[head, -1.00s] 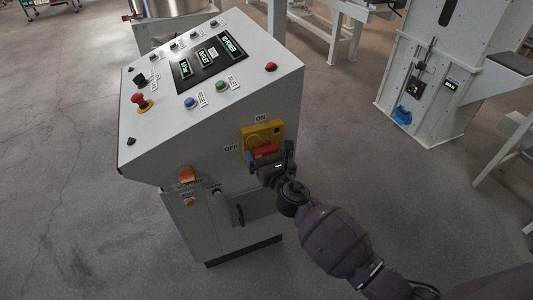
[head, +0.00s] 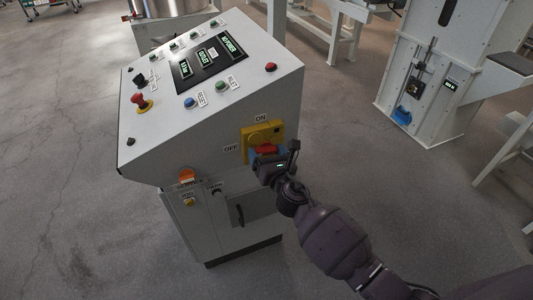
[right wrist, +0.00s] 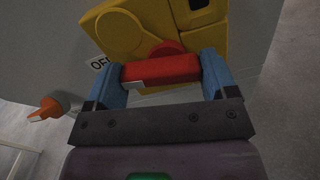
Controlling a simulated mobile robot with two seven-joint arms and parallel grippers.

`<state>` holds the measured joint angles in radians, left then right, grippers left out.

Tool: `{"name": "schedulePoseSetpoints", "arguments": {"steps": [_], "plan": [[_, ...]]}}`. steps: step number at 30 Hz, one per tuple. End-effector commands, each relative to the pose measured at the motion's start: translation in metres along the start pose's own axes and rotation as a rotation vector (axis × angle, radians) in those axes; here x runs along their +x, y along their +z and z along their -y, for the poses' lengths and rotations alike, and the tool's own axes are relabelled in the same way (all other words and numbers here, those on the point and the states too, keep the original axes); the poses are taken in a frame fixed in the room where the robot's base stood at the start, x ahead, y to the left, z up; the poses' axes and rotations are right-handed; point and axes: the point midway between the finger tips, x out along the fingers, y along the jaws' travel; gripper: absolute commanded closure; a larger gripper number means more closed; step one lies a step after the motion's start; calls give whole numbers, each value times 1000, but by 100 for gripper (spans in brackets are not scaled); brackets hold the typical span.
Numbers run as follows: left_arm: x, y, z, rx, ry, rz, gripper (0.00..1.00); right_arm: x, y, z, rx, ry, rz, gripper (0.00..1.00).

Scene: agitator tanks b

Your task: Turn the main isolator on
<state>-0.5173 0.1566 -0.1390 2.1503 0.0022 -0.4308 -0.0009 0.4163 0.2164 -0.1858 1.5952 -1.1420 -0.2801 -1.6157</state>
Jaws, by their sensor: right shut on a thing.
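The main isolator is a yellow box (head: 275,131) on the sloping console's lower side, with a red handle (head: 266,149). An ON label (head: 261,118) sits above it and an OFF label (head: 231,148) to its left. My right gripper (head: 268,152) is shut on the red handle. In the right wrist view the blue fingers stand at both ends of the red handle (right wrist: 161,71), in front of the yellow housing (right wrist: 145,25). The handle's lower part is partly hidden by my gripper in the head view. My left gripper is not in view.
The console top (head: 165,113) has a red mushroom button (head: 139,100), small coloured buttons and a dark display panel (head: 208,60) reading NO POWER at one end. An orange knob (head: 187,175) sits left of the isolator.

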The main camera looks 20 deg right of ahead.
Motion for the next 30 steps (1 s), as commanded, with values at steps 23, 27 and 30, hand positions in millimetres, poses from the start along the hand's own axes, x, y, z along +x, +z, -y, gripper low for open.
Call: {"name": "schedulePoseSetpoints", "arguments": {"steps": [23,27,30], "plan": [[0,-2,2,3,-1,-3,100,0,4,2,730,-1,-1,45],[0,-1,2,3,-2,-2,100,0,5,2,862,-1,-1,45],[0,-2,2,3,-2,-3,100,0,5,3,957,-1,-1,45]]}}
